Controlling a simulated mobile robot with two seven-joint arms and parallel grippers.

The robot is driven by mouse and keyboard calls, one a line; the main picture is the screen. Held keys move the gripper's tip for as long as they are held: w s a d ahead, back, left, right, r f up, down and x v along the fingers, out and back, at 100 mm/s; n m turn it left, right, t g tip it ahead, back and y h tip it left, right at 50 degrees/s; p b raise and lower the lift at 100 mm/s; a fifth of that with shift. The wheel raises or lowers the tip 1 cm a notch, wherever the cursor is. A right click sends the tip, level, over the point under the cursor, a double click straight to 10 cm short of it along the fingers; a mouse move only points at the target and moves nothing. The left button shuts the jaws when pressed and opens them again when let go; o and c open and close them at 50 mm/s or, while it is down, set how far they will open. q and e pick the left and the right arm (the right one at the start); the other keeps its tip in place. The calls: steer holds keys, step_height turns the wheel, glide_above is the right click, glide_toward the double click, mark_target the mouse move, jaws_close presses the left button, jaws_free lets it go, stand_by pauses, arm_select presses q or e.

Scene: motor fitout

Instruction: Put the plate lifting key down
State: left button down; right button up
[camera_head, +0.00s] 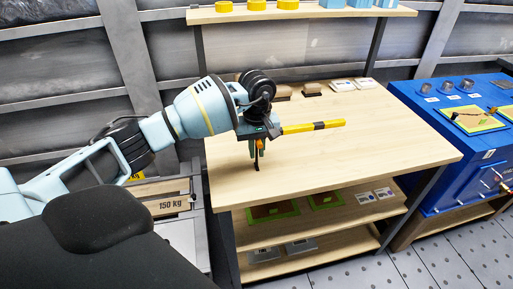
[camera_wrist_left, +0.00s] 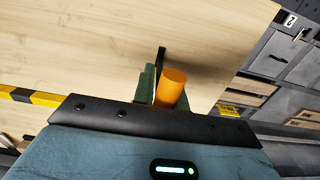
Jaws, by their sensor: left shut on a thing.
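My left gripper (camera_head: 256,150) points down over the wooden workbench (camera_head: 390,140), near its left part. It is shut on the plate lifting key, whose orange round handle (camera_wrist_left: 172,88) shows between the green fingers in the left wrist view. A thin black part of the key (camera_head: 257,166) shows below the fingers in the head view. The fingers hide part of the key. I cannot tell whether its lower end touches the bench top. My right gripper is not in view.
A yellow and black striped bar (camera_head: 312,127) shows right of my left gripper, partly hidden by it. A blue cabinet (camera_head: 440,110) is at the right. The bench's front and right are clear.

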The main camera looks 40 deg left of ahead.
arm_select(q)
steer(key=shift+f, duration=0.1)
steer(key=c, duration=1.4)
jaws_free()
steer(key=shift+c, duration=0.2)
step_height(320, 180, up, 12)
steer(key=shift+r, duration=0.15)
